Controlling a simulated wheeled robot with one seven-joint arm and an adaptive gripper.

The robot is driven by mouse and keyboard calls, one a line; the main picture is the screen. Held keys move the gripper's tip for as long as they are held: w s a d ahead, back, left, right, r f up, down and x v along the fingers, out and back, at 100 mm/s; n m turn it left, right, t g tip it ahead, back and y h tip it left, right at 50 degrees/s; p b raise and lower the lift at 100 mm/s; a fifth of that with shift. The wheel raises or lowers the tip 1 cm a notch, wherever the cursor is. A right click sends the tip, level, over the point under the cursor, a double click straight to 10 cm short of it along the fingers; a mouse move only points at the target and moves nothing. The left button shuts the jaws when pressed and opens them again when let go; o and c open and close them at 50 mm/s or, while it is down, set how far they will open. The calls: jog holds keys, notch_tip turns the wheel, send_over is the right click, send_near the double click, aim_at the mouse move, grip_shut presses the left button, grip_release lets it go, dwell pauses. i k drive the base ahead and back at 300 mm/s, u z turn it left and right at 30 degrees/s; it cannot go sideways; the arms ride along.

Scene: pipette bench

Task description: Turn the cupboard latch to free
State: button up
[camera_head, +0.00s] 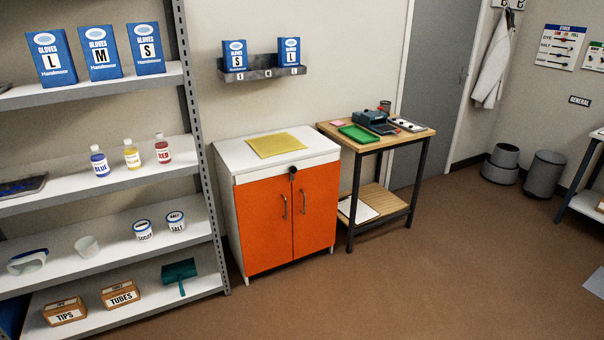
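The cupboard (265,228) stands against the back wall, white-sided with two orange doors that look shut. Its latch (293,170) is a small black knob at the top of the doors, near where they meet. The latch is too small to tell which way it is turned. Two metal handles (285,207) hang on the doors, one on each side of the seam. My gripper is not in view.
A yellow mat (275,145) lies on the cupboard top. Shelving (187,120) with glove boxes, bottles and tubs stands close on the left. A wooden table (331,128) stands close on the right. The brown floor (400,290) in front is clear.

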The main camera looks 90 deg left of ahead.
aim_at(293, 169)
jog(key=u, duration=3.45)
jog(key=i, duration=1.5)
jog(key=z, duration=0.35)
